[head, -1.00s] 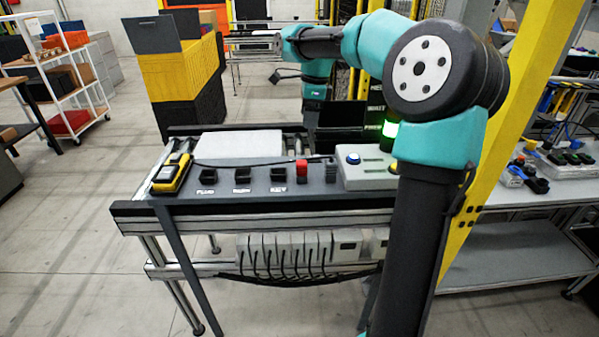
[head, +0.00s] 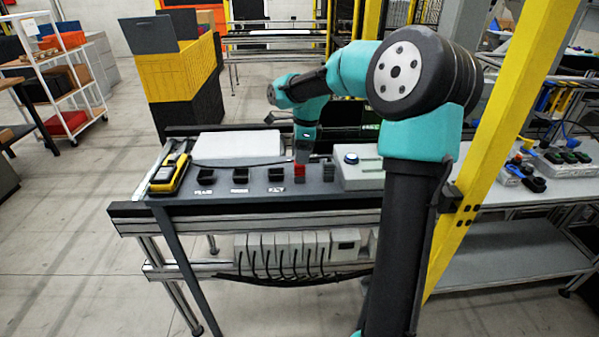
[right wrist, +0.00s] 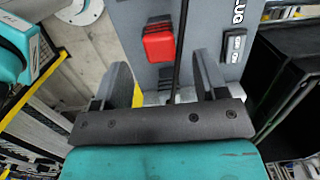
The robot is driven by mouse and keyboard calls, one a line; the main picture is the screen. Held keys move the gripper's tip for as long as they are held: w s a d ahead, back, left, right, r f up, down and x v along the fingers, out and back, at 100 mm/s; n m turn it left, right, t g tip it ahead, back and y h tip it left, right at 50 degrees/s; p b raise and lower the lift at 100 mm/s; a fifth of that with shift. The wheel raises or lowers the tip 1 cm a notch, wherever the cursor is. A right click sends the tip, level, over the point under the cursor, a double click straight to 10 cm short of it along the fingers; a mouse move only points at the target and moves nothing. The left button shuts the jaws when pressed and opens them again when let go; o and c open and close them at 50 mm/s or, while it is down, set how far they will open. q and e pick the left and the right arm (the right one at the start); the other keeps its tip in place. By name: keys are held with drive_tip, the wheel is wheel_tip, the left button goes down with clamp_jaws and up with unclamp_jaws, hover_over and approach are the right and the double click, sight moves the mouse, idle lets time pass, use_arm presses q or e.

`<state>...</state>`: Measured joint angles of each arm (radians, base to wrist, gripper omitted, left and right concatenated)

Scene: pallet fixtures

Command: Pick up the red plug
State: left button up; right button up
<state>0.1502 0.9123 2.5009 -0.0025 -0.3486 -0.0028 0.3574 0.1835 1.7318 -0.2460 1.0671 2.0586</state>
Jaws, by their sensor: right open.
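The red plug (head: 299,171) stands on the dark fixture panel (head: 217,190), to the right of several black sockets. In the right wrist view the red plug (right wrist: 158,42) lies ahead of my fingers, between their lines and nearer the left finger. My right gripper (head: 302,154) points down just above and behind the plug. In the right wrist view my right gripper (right wrist: 163,82) is open, with nothing between its fingers. From the head, the fingers are small and partly merge with the plug. My left gripper is in neither view.
A grey plug-like block (head: 328,173) stands close right of the red plug. A yellow handheld device (head: 170,173) lies at the panel's left end. A white box (head: 240,145) is behind the sockets. A control box with a blue button (head: 351,158) is at right.

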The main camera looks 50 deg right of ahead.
sight(299, 168)
drive_tip(key=shift+f, duration=0.55)
drive_tip(key=shift+w+a+f, duration=0.15)
drive_tip(key=shift+f, duration=1.15)
drive_tip(key=shift+w+a+f, duration=0.1)
drive_tip(key=shift+a+f, duration=0.05)
drive_tip(key=shift+f, duration=1.1)
drive_tip(key=c, duration=1)
